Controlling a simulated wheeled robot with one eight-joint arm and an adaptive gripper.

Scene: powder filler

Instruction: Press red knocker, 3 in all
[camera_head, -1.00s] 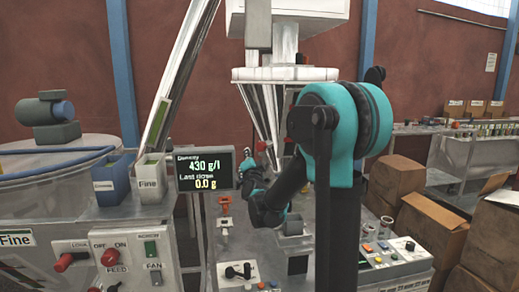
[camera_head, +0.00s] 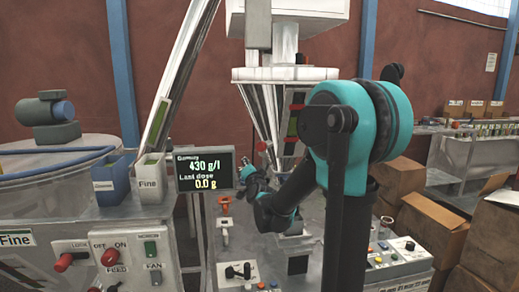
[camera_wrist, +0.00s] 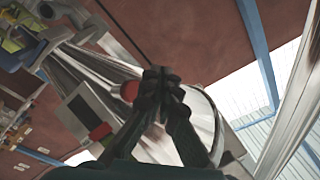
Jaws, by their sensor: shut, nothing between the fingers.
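The red knocker (camera_head: 262,146) is a small round red knob on the front of the shiny metal hopper cone (camera_head: 265,108). In the wrist view the red knob (camera_wrist: 129,91) shows just left of my fingertips, partly hidden by them. My gripper (camera_head: 246,168) is shut and empty, a little below and left of the knob in the head view. In the wrist view my shut gripper (camera_wrist: 162,76) points towards the hopper. I cannot tell whether the fingers touch the knob.
A display (camera_head: 205,171) reading 430 g/l and last dose 0.0 g stands just left of my gripper. A slanted metal tube (camera_head: 180,75) rises behind it. A control panel (camera_head: 395,258) with buttons lies at the lower right. Cardboard boxes (camera_head: 430,225) stand farther right.

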